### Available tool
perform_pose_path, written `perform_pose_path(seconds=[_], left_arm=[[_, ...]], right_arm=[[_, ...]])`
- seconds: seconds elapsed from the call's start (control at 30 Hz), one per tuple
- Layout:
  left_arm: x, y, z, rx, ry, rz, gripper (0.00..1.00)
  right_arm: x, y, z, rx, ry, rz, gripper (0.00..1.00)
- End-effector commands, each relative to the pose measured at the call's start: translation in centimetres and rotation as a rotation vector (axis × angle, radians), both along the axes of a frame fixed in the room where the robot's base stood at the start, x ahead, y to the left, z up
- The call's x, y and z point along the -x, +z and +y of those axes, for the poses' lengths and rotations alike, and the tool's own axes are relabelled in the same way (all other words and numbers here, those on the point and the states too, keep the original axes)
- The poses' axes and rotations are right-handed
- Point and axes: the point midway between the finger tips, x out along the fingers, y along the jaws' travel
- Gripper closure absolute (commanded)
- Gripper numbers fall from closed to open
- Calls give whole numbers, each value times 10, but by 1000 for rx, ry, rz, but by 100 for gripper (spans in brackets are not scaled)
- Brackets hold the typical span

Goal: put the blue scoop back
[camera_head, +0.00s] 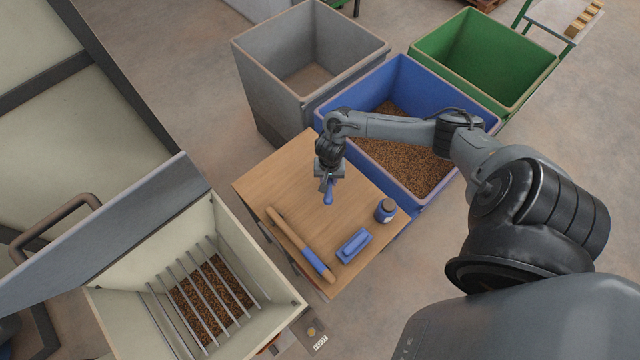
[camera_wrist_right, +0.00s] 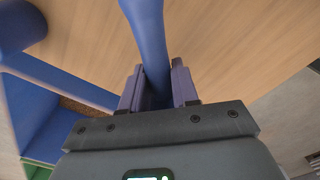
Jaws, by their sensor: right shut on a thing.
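My right gripper (camera_head: 328,180) is over the wooden table, its jaws shut on a blue handle, which I take to be the blue scoop (camera_head: 328,198). In the right wrist view the blue scoop handle (camera_wrist_right: 148,40) runs up between the two fingers of the right gripper (camera_wrist_right: 157,88). The scoop's bowl is not clearly visible in either view. I cannot tell whether the scoop touches the table. My left gripper is in neither view.
The wooden table (camera_head: 275,178) holds a wooden stick with a blue end (camera_head: 300,244), a blue brush-like block (camera_head: 354,245) and a dark blue jar (camera_head: 385,210). A blue bin of brown pellets (camera_head: 335,108), grey bin (camera_head: 268,95) and green bin (camera_head: 475,90) stand behind. A barred hopper (camera_head: 145,252) stands front left.

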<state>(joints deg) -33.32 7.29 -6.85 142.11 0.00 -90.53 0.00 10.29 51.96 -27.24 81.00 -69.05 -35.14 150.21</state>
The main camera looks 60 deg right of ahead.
Motion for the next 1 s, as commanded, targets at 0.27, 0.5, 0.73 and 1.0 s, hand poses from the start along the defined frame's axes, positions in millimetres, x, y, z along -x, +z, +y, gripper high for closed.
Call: perform_pose_path(seconds=[0.27,0.5,0.73,1.0], left_arm=[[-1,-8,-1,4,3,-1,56],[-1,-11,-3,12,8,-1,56],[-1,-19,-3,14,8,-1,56],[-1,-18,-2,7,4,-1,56]], right_arm=[[-28,-17,7,1,0,0,100],[-30,-29,8,0,-1,1,100],[-29,-57,7,1,0,2,100],[-29,-58,7,1,0,0,100]])
